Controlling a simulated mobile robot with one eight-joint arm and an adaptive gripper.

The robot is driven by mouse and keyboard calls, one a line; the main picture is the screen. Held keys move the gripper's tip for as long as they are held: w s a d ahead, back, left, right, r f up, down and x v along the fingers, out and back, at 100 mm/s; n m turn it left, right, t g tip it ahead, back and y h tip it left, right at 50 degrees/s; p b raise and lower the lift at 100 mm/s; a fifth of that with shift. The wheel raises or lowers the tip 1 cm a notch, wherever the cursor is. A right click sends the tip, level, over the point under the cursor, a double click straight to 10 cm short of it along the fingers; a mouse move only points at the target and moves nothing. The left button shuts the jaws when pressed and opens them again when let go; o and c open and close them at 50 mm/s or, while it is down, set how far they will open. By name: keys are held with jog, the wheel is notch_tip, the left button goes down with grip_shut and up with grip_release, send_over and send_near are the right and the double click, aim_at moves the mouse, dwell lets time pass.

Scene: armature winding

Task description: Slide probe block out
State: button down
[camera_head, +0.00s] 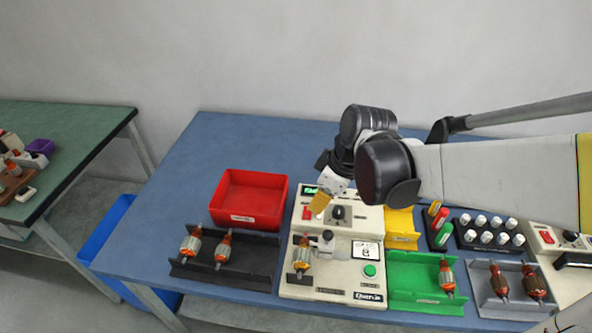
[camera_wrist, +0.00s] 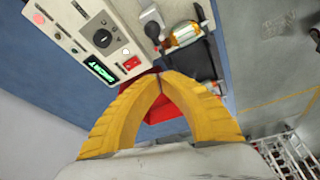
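The cream tester (camera_head: 345,215) stands at the table's front middle, with a dark dial, a red switch and a lit green display. A small grey probe block (camera_head: 326,241) sits on its lower part, just right of an upright armature (camera_head: 302,256). My gripper (camera_head: 320,203) is over the tester's upper left, behind the probe block and apart from it. In the wrist view its yellow fingers (camera_wrist: 160,77) meet at the tips with nothing between them. That view also shows the tester's panel (camera_wrist: 85,25) and a dark rounded knob (camera_wrist: 152,31), perhaps part of the probe.
A red bin (camera_head: 249,198) and a black tray (camera_head: 255,256) with two armatures lie left of the tester. A green tray (camera_head: 410,278) with one armature, a yellow bin (camera_head: 401,225) and a grey tray (camera_head: 484,285) lie right. The blue table's back left is clear.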

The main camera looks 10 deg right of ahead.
aim_at(327, 243)
jog(key=shift+w+a+f+n+g+y, duration=0.1)
jog(key=shift+w+f+n+g+y, duration=0.2)
jog(key=shift+w+f+n, duration=0.35)
jog(key=shift+s, duration=0.15)
jog(key=b+x, duration=0.4)
jog(key=x, duration=0.5)
jog(key=shift+f, duration=0.35)
jog(key=shift+f+b, duration=0.3)
jog(key=shift+s+d+r, duration=0.25)
jog(key=shift+s+d, duration=0.25)
jog(key=shift+d, duration=0.25)
jog(key=shift+s+d+r, duration=0.3)
jog(key=shift+s+d, duration=0.15)
jog(key=shift+d, duration=0.3)
